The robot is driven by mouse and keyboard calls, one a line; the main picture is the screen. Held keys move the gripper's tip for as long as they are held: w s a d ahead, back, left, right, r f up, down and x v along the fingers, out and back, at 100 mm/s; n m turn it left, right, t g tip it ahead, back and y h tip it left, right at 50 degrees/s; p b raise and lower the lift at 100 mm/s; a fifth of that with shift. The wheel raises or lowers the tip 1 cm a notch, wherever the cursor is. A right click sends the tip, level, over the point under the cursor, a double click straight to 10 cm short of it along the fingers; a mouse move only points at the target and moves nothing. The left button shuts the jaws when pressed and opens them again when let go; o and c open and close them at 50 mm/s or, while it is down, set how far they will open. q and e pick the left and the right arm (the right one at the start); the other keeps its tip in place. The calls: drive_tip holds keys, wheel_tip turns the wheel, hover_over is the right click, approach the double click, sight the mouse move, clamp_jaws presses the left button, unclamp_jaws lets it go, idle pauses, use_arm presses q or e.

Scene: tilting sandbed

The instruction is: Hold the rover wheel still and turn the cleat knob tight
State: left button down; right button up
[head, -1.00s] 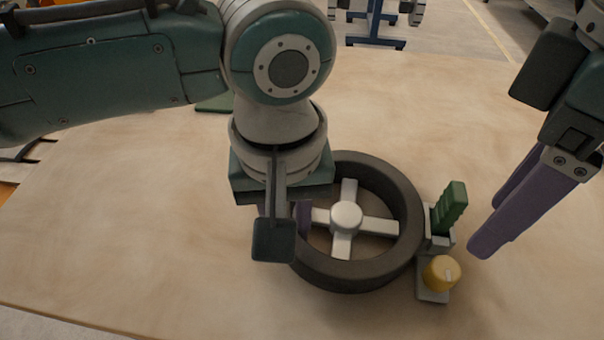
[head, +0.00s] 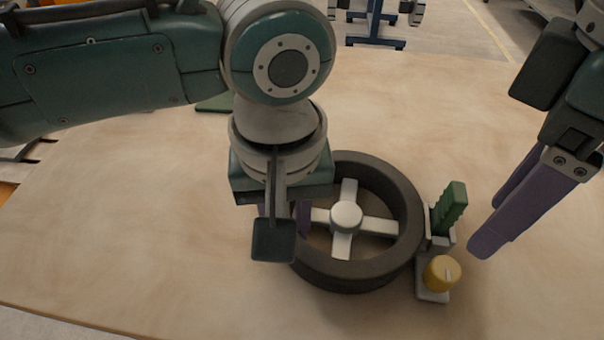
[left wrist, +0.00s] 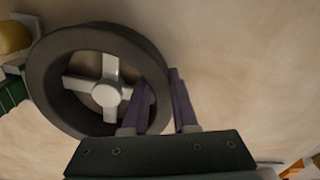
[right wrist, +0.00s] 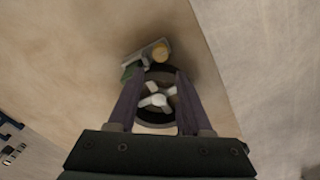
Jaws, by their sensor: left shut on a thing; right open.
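The rover wheel (head: 350,282) is a dark ring with white spokes and a white hub, lying flat on the sand-coloured bed. My left gripper (left wrist: 162,95) is shut on the wheel's rim, one finger inside and one outside. In the head view my left wrist hides part of that rim. The yellow cleat knob (head: 441,273) sits on a small grey bracket at the wheel's right side, with a ridged green cleat (head: 450,207) beside it. My right gripper (head: 510,205) is open and empty, above the bed and right of the cleat, apart from the knob.
The sandy bed (head: 130,220) is wide and mostly clear around the wheel. A green piece (head: 214,104) lies partly hidden behind my left arm. A blue stand (head: 375,25) is beyond the far edge.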

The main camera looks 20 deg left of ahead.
sight(447, 269)
drive_tip(key=o, duration=0.3)
wheel_tip(447, 269, down, 10)
drive_tip(key=m, duration=0.9)
drive_tip(key=shift+f, duration=0.25)
clamp_jaws()
idle(0.5)
